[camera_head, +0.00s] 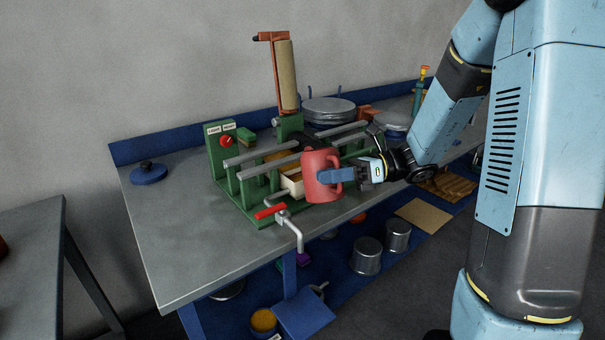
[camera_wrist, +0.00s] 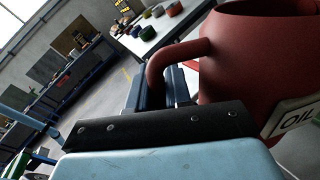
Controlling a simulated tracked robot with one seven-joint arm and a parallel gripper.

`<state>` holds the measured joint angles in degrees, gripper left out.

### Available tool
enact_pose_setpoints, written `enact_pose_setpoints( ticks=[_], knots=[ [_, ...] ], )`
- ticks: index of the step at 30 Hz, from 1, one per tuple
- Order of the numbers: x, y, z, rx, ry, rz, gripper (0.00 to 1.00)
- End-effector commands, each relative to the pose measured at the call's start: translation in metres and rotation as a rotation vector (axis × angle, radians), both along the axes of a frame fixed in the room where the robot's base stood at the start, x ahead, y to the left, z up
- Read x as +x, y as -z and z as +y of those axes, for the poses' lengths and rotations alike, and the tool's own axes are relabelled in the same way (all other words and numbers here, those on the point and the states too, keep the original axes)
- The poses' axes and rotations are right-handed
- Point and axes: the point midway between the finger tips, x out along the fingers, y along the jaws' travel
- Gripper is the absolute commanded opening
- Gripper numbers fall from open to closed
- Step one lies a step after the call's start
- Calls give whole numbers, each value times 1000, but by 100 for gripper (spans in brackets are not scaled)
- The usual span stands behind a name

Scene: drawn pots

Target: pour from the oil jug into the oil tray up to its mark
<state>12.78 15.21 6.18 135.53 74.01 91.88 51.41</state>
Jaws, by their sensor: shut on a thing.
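The red oil jug (camera_head: 320,176) is held by its handle in my gripper (camera_head: 352,174), above the front of the green machine frame. It looks close to upright in the head view. In the wrist view the jug (camera_wrist: 250,60) fills the right side, with an "OIL" label (camera_wrist: 295,122) at its lower right. There my gripper (camera_wrist: 168,88) is shut on the handle. A pale tray (camera_head: 292,184), which I take for the oil tray, sits in the green frame just left of the jug and is partly hidden by it. Its mark and the oil level cannot be seen.
The green frame (camera_head: 257,208) has grey rails (camera_head: 262,152) above the tray and a red-handled crank (camera_head: 270,211) in front. An upright roller (camera_head: 286,76) stands behind. A blue lid (camera_head: 148,173) lies at the bench's left. The bench's front left is clear.

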Motion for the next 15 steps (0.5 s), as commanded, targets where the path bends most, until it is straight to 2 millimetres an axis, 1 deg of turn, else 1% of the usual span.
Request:
enact_pose_setpoints(
  ticks=[15],
  knots=[
    [1,-5,0,-6,-1,17,0]
  ],
)
